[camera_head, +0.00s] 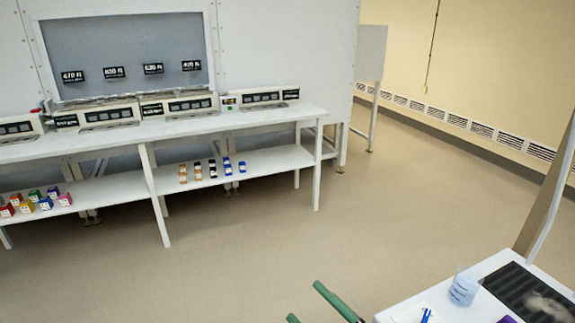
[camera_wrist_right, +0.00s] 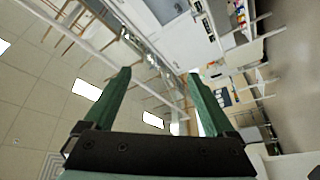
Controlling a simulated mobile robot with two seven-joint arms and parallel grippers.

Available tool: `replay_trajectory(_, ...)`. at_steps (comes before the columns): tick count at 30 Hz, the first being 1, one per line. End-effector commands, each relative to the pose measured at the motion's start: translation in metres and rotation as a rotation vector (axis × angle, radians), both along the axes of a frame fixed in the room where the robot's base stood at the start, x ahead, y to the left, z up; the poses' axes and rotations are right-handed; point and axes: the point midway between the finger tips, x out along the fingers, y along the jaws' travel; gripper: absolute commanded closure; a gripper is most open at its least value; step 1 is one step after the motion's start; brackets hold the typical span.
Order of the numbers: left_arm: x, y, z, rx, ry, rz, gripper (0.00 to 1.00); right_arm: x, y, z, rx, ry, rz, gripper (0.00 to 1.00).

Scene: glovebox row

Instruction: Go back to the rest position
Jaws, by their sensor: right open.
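My right gripper (camera_head: 304,301) shows its two green fingers at the bottom edge of the head view, over bare floor. In the right wrist view the gripper (camera_wrist_right: 158,73) is open, its fingers spread apart with nothing between them. It touches nothing that I can see. My left gripper is in neither view.
A long white bench (camera_head: 235,119) with instruments stands at the back left. Its lower shelf (camera_head: 270,160) holds small coloured items. A white table (camera_head: 405,309) at the lower right bears a beaker (camera_head: 464,290) and a dark ribbed mat (camera_head: 512,283). The floor (camera_head: 290,240) between is clear.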

Motion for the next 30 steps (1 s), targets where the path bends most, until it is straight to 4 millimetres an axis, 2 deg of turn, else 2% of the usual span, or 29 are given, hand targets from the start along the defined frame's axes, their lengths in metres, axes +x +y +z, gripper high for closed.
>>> replay_trajectory(1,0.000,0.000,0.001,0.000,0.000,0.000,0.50,-0.004,-0.016,-0.026,0.066,0.149,-0.083,0.10)
replay_trajectory(5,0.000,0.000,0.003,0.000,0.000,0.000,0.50,-0.026,-0.059,-0.101,0.209,0.521,-0.293,0.10)
replay_trajectory(6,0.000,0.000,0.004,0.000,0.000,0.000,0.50,-0.040,-0.071,-0.126,0.250,0.638,-0.355,0.10)
replay_trajectory(9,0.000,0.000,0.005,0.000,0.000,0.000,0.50,-0.080,-0.095,-0.178,0.329,0.887,-0.486,0.10)
replay_trajectory(12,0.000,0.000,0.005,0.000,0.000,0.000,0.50,-0.119,-0.110,-0.215,0.386,1.079,-0.581,0.10)
replay_trajectory(15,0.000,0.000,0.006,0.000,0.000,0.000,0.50,-0.149,-0.118,-0.236,0.421,1.204,-0.642,0.10)
replay_trajectory(18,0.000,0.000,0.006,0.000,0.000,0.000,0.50,-0.166,-0.122,-0.247,0.438,1.271,-0.674,0.10)
replay_trajectory(30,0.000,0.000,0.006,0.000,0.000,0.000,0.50,-0.171,-0.123,-0.250,0.440,1.288,-0.682,0.10)
